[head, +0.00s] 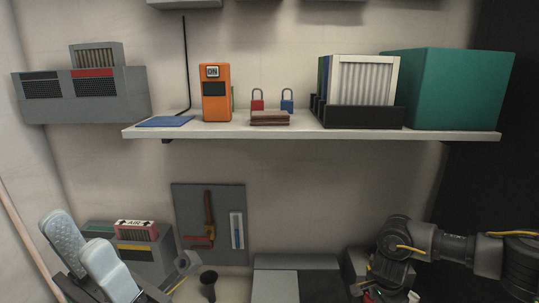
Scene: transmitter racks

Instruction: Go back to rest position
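My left gripper (76,236) is in the lower left corner of the head view, with two pale blue padded fingers pointing up. The fingers stand apart with a gap between them, and nothing shows in the gap. It is in front of a grey unit (150,262) on the lower surface. My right arm (425,242) comes in from the right and bends downward at the lower right. Its gripper end is low at the picture's bottom edge, dark and partly cut off, so its fingers cannot be made out.
A white shelf (300,132) crosses the wall, holding an orange device (215,93), two small padlocks (257,104), a filter in a black rack (360,117) and a green box (455,90). A tool board (225,195) hangs below. Grey boxes (295,262) stand between my arms.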

